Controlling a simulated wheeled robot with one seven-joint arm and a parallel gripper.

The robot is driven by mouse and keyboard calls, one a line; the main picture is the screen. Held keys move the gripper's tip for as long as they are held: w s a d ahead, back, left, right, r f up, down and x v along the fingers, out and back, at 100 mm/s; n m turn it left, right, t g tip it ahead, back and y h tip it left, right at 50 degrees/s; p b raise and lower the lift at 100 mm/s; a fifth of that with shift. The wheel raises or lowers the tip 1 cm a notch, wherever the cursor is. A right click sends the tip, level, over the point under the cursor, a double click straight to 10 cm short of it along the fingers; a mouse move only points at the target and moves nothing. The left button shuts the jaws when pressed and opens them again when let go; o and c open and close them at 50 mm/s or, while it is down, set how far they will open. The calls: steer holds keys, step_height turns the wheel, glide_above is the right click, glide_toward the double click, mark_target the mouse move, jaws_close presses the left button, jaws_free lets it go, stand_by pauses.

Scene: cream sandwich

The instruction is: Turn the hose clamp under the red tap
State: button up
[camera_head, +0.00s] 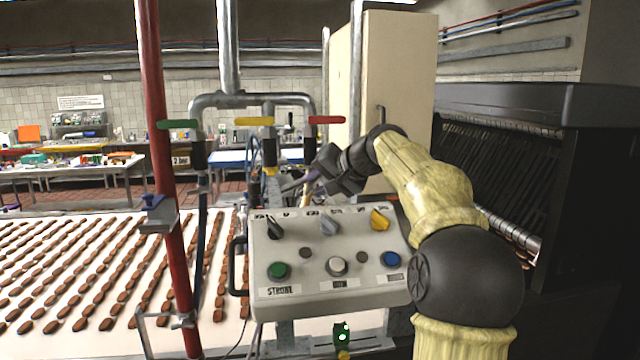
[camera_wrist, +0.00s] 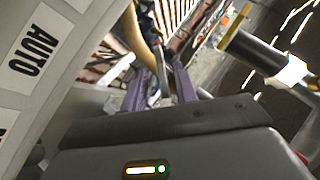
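The red tap (camera_head: 327,120) sits on the right end of the grey pipe frame in the head view. A dark sleeve (camera_head: 309,150) hangs below it, partly behind my arm. My gripper (camera_head: 290,186) is just below the sleeve, its fingers pointing left. In the wrist view its two purple fingers (camera_wrist: 161,88) are apart; a small grey piece shows between them, and I cannot tell whether they touch it. A dark cylinder with a bright metal end (camera_wrist: 250,50) lies to the right of the fingers. I cannot clearly make out the hose clamp.
The control box (camera_head: 330,262) with knobs and buttons stands just below my gripper; its face is close at left in the wrist view. The green tap (camera_head: 178,124), yellow tap (camera_head: 254,121) and red post (camera_head: 165,180) stand left. A conveyor (camera_head: 105,228) carries rows of brown pieces.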

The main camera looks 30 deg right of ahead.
steer(key=shift+a+r, duration=0.1)
steer(key=shift+a, duration=0.2)
steer(key=shift+s+r, duration=0.15)
steer(key=shift+s, duration=0.15)
steer(key=b+v, duration=0.3)
steer(key=v, duration=1.4)
steer(key=shift+d, duration=0.35)
steer(key=shift+w, duration=0.2)
